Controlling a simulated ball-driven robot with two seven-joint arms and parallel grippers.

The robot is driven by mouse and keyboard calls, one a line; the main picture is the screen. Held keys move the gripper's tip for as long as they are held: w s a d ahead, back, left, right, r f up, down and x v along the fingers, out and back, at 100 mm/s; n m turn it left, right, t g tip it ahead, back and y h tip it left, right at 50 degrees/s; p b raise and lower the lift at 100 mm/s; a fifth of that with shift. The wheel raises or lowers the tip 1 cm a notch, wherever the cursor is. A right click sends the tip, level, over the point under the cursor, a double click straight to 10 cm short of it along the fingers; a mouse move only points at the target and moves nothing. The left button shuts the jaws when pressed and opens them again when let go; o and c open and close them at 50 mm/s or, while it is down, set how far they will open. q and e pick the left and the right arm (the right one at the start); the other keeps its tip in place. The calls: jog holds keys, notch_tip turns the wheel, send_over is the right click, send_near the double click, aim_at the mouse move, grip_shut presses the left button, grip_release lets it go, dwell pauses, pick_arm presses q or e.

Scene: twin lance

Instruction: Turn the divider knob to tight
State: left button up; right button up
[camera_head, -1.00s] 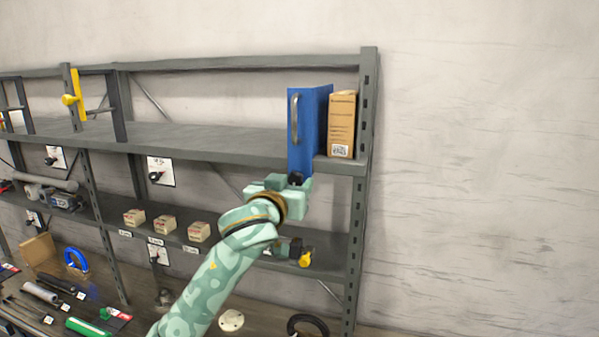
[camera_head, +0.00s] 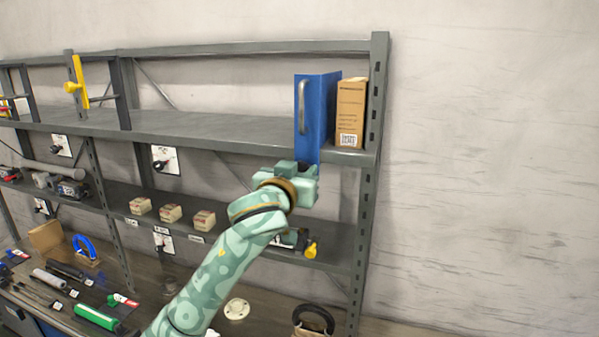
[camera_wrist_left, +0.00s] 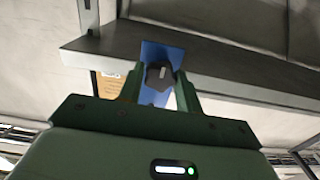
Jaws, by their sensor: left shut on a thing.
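The blue divider (camera_head: 311,115) stands upright at the right end of the upper shelf, with a grey vertical handle (camera_head: 302,108) on its front edge. Its dark knob (camera_wrist_left: 158,74) sits at the divider's lower front, below the shelf edge, and bears a pale mark. My left gripper (camera_wrist_left: 160,88) is shut on the knob, one green finger on either side. In the head view the left gripper (camera_head: 308,172) mostly hides the knob. I cannot read any tight or loose marking. My right gripper is not in view.
A cardboard box (camera_head: 350,112) stands just right of the divider, by the rack post (camera_head: 372,150). Small boxes (camera_head: 171,213) and a yellow knob (camera_head: 311,250) are on the shelf below.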

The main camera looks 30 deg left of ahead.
pick_arm(q)
jog(key=m, duration=2.2)
jog(key=shift+r+m, duration=0.1)
jog(key=shift+m, duration=0.3)
jog(key=m, duration=0.4)
jog(key=shift+a, duration=0.1)
jog(key=m, duration=0.4)
jog(key=shift+r+m, duration=0.1)
jog(key=shift+m, duration=2.2)
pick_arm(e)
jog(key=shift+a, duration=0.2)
